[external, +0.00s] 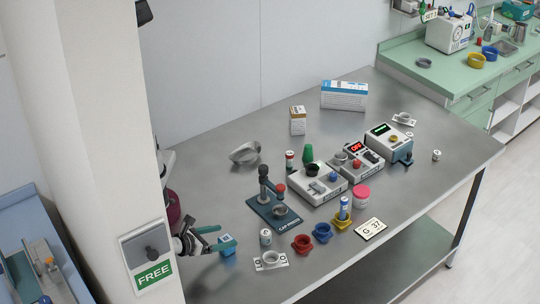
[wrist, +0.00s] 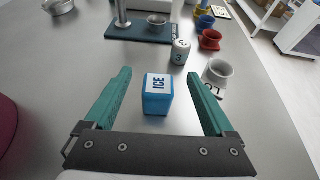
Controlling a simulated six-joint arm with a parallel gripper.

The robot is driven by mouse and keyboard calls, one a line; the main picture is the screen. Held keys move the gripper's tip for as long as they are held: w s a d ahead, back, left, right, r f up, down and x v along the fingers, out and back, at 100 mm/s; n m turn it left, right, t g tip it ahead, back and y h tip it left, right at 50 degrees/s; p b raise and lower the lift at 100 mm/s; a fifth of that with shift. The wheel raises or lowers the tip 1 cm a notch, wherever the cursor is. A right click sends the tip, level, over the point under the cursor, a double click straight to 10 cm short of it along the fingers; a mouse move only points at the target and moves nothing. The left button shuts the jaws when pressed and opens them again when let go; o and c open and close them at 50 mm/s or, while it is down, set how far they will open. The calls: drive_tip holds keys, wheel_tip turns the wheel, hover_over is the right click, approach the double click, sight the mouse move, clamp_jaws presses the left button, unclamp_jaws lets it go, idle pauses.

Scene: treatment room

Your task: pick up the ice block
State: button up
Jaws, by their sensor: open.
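The ice block (wrist: 157,103) is a small blue cube with a white top face marked ICE. It rests on the metal table. In the wrist view it sits between the two green fingers of my gripper (wrist: 157,92), with a gap on each side. In the external view the ice block (external: 227,245) is at the table's near left, and my gripper (external: 213,238) is open around it at the table's left edge. Part of my arm is hidden behind the white pillar.
A white vial (wrist: 180,52) and a white cup on a plate (wrist: 217,75) stand just beyond the block. The dark blue cap-press stand (external: 277,212), a red cup (external: 322,232) and several devices occupy the middle. The near table strip is mostly clear.

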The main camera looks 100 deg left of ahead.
drive_tip(key=shift+w+a+f, duration=0.1)
drive_tip(key=shift+f, duration=0.5)
drive_tip(key=shift+w+a+f, duration=0.1)
drive_tip(key=shift+f, duration=0.5)
drive_tip(key=x, duration=0.4)
drive_tip(key=shift+w+a+f, duration=0.1)
drive_tip(key=shift+a, duration=0.1)
clamp_jaws()
